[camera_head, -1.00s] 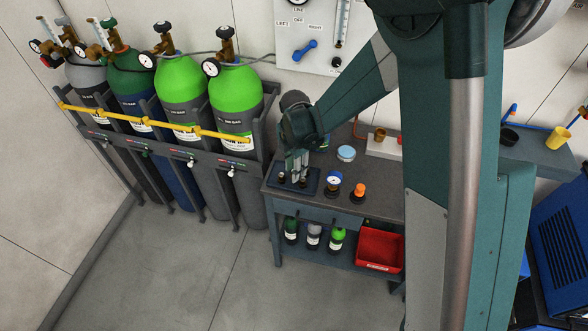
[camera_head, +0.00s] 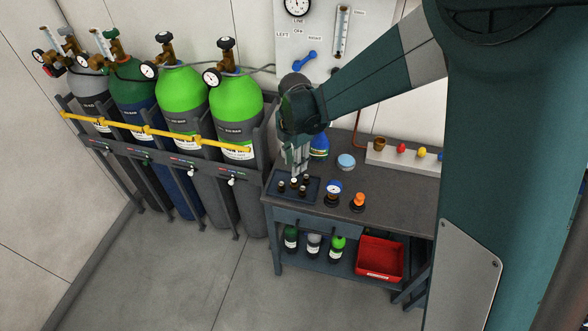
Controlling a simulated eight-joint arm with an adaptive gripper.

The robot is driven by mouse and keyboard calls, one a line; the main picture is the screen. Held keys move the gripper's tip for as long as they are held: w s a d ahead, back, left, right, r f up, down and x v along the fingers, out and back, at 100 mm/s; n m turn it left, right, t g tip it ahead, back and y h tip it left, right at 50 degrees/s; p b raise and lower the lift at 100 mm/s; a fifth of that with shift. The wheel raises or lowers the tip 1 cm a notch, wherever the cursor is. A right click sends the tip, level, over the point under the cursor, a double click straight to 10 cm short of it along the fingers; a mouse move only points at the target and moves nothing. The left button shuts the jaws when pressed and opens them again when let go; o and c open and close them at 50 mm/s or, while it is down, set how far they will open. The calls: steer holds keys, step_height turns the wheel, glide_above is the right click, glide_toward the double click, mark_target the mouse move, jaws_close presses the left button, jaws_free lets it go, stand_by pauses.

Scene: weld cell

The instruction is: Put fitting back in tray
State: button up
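The small dark tray (camera_head: 312,198) lies on the left end of the workbench. Several small dark fittings with light tops stand in it; one fitting (camera_head: 281,187) is at the tray's left and another (camera_head: 302,190) near its front middle. My gripper (camera_head: 297,172) points down just above the back part of the tray. Its grey fingers look close together, but the gap between them is too small to read. I cannot tell whether a fitting at the back (camera_head: 294,181) touches the fingertips or stands free below them.
The bench (camera_head: 390,202) also carries a gauge fitting (camera_head: 333,190), an orange-topped part (camera_head: 358,200), a light-blue-lidded tin (camera_head: 346,161) and a blue bottle (camera_head: 319,147). Tall gas cylinders (camera_head: 237,105) stand racked at left. A red bin (camera_head: 380,257) sits on the lower shelf.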

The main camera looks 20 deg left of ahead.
steer(key=shift+r, duration=1.7)
steer(key=s+d+r+m+t, duration=0.2)
steer(key=s+d+r+m, duration=0.1)
steer(key=d+r+m, duration=0.65)
steer(key=s+d+r+m+t, duration=0.1)
steer(key=s+d+r+m, duration=0.4)
steer(key=d, duration=0.8)
steer(key=s+d+r+m+t, duration=0.2)
steer(key=s+d+m, duration=0.4)
steer(key=d+m, duration=0.1)
steer(key=s+d+r+m+t, duration=0.2)
steer(key=s+d+m, duration=0.5)
steer(key=d, duration=0.3)
steer(key=shift+s+d, duration=0.25)
steer(key=shift+s, duration=0.05)
